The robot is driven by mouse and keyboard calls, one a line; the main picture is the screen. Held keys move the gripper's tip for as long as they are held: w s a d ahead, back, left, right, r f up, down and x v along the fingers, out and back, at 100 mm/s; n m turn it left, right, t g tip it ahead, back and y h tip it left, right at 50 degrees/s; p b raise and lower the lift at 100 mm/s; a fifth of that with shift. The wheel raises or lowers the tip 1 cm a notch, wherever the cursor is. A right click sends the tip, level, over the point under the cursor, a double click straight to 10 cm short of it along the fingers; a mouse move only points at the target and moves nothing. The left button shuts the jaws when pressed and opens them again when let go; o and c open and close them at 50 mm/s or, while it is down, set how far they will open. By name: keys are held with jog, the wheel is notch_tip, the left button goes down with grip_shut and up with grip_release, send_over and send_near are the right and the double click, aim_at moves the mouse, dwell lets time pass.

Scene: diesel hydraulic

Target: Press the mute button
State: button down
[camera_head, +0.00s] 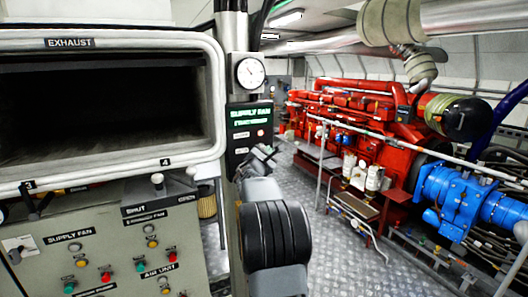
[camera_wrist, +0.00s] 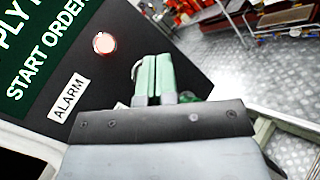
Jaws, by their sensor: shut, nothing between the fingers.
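A dark panel (camera_wrist: 130,20) with a green sign fills the upper left of the wrist view. It carries a lit pinkish round lamp or button (camera_wrist: 104,43) and a white ALARM label (camera_wrist: 68,108). I cannot make out a mute button; part of the lower panel is hidden behind my gripper. My gripper (camera_wrist: 155,60) has its green fingers shut and empty, in front of the lower panel. I cannot tell whether the fingertips touch it. In the head view the panel (camera_head: 236,160) stands on a post, with my gripper (camera_head: 262,152) at its right edge.
A gauge (camera_head: 250,73) sits above the panel. A control cabinet (camera_head: 100,250) with several buttons and an exhaust opening (camera_head: 100,110) stand at left. A red engine (camera_head: 375,140) and blue machinery (camera_head: 455,200) stand at right. Checkered floor (camera_head: 300,185) lies between.

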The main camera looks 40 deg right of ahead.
jog(key=shift+w+d, duration=0.1)
jog(key=shift+w, duration=0.25)
dwell(0.3)
jog(key=shift+s, duration=0.1)
dwell(0.3)
jog(key=shift+s+a+b, duration=0.3)
jog(key=shift+s+b, duration=0.45)
jog(key=shift+b, duration=0.3)
jog(key=shift+s+a+b, duration=0.25)
jog(key=shift+s+b, duration=0.5)
jog(key=shift+s, duration=0.05)
jog(key=shift+s+a+b, duration=0.25)
jog(key=shift+s+b, duration=0.45)
jog(key=shift+s, duration=0.1)
jog(key=shift+s+a+b, duration=0.25)
jog(key=shift+s+b, duration=0.5)
jog(key=shift+s, duration=0.05)
